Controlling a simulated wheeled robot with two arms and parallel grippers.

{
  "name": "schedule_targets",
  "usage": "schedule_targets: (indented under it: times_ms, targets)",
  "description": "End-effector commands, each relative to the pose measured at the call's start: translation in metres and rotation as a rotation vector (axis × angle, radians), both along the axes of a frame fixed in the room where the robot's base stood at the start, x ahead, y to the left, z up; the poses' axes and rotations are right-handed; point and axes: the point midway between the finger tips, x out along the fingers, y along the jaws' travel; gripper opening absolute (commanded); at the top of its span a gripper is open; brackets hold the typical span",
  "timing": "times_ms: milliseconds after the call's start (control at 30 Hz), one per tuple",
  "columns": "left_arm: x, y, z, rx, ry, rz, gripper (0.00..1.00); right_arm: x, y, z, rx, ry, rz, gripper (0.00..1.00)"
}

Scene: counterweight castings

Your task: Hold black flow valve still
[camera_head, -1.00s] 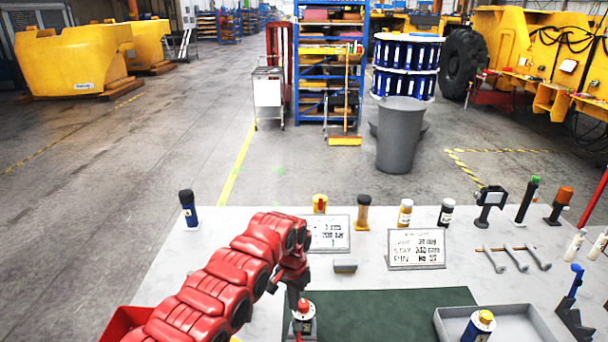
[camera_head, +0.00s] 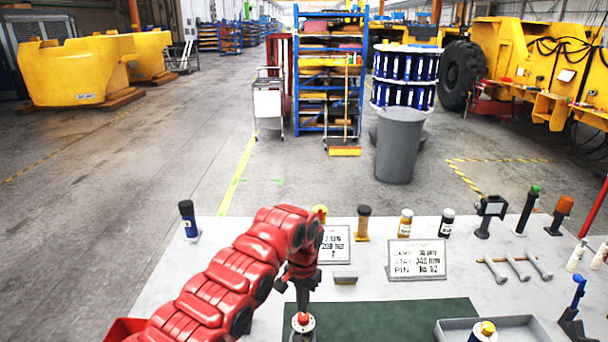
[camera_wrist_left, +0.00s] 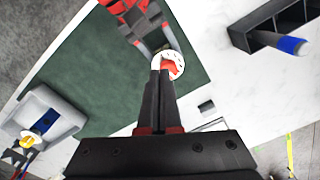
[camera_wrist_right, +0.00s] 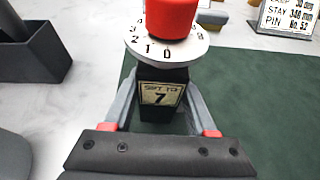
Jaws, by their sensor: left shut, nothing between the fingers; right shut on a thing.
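The black flow valve (camera_wrist_right: 163,92) stands upright in the right wrist view, with a "SET TO 7" plate (camera_wrist_right: 160,94), a white numbered dial (camera_wrist_right: 140,42) and a red knob (camera_wrist_right: 171,15) on top. My right gripper (camera_wrist_right: 162,112) is shut on its black body, one finger at each side. In the head view the valve's dial and knob (camera_head: 303,322) show at the bottom edge; its base is cut off. My left gripper (camera_head: 303,306) is shut and empty, pointing down at the knob. In the left wrist view its fingertips (camera_wrist_left: 160,72) overlap the dial (camera_wrist_left: 168,65); contact is unclear.
The valve is at the green mat (camera_head: 400,318) on the white table. A grey tray (camera_head: 520,327) with a yellow-topped item lies right. A "PIN" sign (camera_head: 417,260), another sign (camera_head: 335,245) and a small grey block (camera_head: 345,278) stand behind. Several bottles and tools line the back.

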Motion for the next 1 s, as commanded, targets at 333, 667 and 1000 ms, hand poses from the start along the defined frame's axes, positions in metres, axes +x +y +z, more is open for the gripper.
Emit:
schedule_targets:
  times_ms: [333,667,1000]
  targets:
    - [-0.001,0.001,-0.036,0.002,0.004,0.0,0.0,0.0,0.0,0.0,0.0,-0.001,0.0,0.0]
    - [-0.001,0.0,-0.067,0.001,0.002,-0.001,0.0,0.0,0.0,0.001,0.0,-0.001,-0.001,0.0]
    - [0.0,0.0,-0.067,0.0,0.001,0.0,0.0,0.0,0.0,0.001,0.0,-0.001,-0.001,0.0]
